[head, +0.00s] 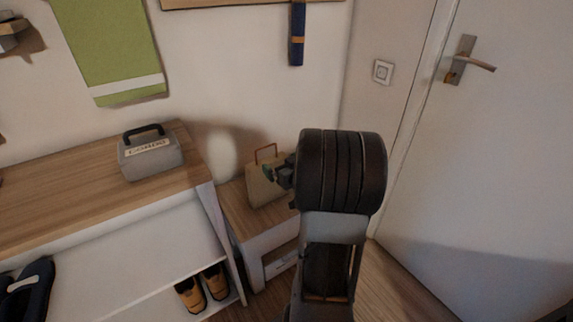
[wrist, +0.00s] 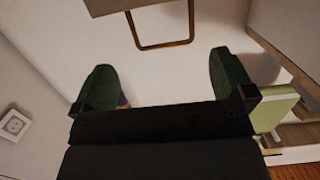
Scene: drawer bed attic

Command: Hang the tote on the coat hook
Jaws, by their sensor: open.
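The tote (head: 265,190) is a beige bag with a stiff orange-brown loop handle. It stands upright on a small wood-topped cabinet in the head view. My gripper (head: 280,173) is at its right side, close to the upper part; whether they touch I cannot tell. In the wrist view, which looks upside down, my gripper (wrist: 163,62) is open and empty. The tote's handle (wrist: 164,46) shows between the fingertips and a little beyond them, with the body cut off at the top edge. No coat hook shows clearly; a wooden board (head: 230,3) is on the wall at the top.
A dark blue strap-like item (head: 297,45) and a green cloth (head: 110,50) hang on the wall. A grey box (head: 150,155) with a black handle stands on a wooden bench (head: 60,190). Shoes (head: 203,289) sit below. A door (head: 490,180) is at the right.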

